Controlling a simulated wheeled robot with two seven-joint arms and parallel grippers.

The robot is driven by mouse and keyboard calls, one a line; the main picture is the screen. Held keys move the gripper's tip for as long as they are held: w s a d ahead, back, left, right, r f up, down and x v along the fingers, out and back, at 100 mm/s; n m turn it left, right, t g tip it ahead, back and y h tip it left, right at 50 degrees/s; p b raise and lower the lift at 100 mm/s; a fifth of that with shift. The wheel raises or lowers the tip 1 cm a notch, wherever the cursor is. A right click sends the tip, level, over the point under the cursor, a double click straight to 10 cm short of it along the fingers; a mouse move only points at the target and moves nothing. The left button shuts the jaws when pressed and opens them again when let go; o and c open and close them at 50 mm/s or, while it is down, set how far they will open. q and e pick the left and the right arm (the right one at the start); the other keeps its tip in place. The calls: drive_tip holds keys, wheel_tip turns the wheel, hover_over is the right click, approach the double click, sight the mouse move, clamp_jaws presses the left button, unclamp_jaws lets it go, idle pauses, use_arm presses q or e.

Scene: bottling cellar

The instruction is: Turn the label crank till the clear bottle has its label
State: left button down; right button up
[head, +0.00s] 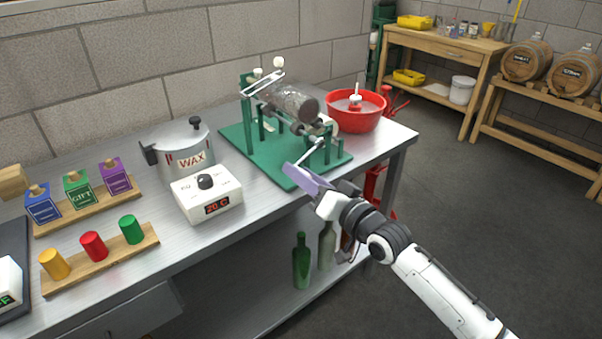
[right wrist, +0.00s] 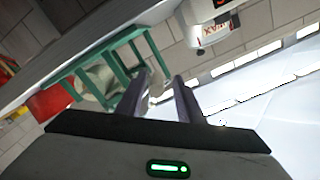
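The green label machine (head: 244,153) stands on the steel bench. The clear bottle (head: 293,102) lies on its side on the machine; I cannot make out a label on it. The pale crank arm (head: 311,155) slants down on the machine's near right side. My right gripper (head: 305,180) is at the crank's lower end, and its purple fingers hide the crank's grip. In the right wrist view the two fingers (right wrist: 166,82) stand a little apart; whether they press on the grip is unclear. The machine's green frame (right wrist: 75,66) shows beyond them. My left gripper is not in view.
A red bowl (head: 352,121) stands right behind the machine. A wax pot (head: 181,155) and a white control box (head: 208,200) stand to its left. Bottles (head: 302,262) stand under the bench.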

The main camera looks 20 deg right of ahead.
drive_tip(key=shift+w+a, duration=0.1)
drive_tip(key=shift+w, duration=0.15)
clamp_jaws()
drive_tip(key=shift+a+r, duration=0.1)
drive_tip(key=shift+r, duration=0.25)
idle(0.4)
